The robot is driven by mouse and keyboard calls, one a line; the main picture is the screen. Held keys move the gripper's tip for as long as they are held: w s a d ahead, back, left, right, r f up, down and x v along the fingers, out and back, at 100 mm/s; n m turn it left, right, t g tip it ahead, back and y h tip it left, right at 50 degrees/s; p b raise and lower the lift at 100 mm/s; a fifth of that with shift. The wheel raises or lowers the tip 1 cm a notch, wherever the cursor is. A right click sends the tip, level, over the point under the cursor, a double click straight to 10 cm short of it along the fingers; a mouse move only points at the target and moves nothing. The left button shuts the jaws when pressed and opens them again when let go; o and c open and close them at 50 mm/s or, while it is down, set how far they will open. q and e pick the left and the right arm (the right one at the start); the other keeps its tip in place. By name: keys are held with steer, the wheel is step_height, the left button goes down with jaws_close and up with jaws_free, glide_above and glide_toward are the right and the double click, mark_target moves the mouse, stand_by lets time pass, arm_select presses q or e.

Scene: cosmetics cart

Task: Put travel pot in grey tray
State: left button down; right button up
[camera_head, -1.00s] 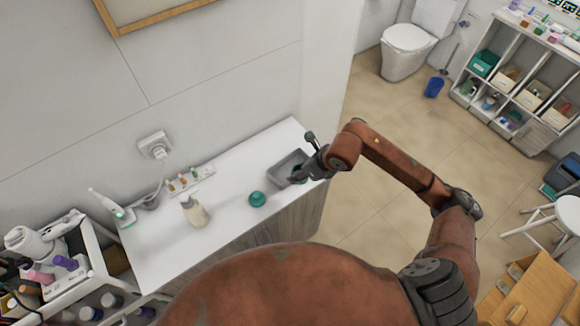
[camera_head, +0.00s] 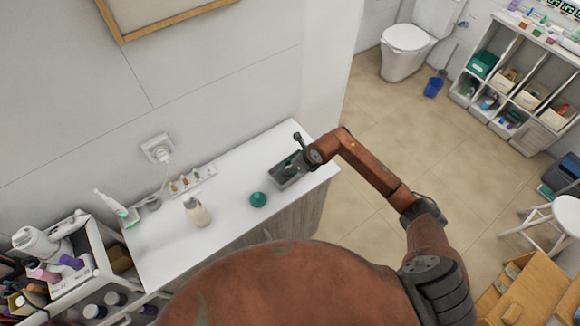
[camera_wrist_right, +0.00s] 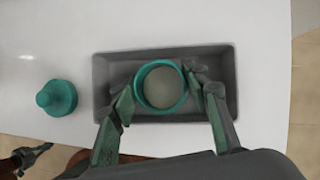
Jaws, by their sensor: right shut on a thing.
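The travel pot (camera_wrist_right: 161,88), a round teal pot with a pale inside, shows in the wrist view between the fingers of my right gripper (camera_wrist_right: 160,98). My right gripper is shut on it. From above, the pot lies within the outline of the grey tray (camera_wrist_right: 165,56); I cannot tell whether it touches the tray floor. In the head view, my right gripper (camera_head: 291,166) is over the grey tray (camera_head: 283,183) at the right end of the white counter. The pot is mostly hidden there.
A teal knobbed piece (camera_wrist_right: 57,98) stands on the counter left of the tray; the head view shows it too (camera_head: 258,199). A cream bottle (camera_head: 197,213) and a rack of small bottles (camera_head: 190,180) are farther left. The counter (camera_head: 232,192) is clear between them.

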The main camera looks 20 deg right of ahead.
steer(key=shift+f, duration=0.4)
steer(key=o, duration=1.3)
steer(key=shift+f, duration=0.1)
steer(key=b+v, duration=0.1)
steer(key=v, duration=1.1)
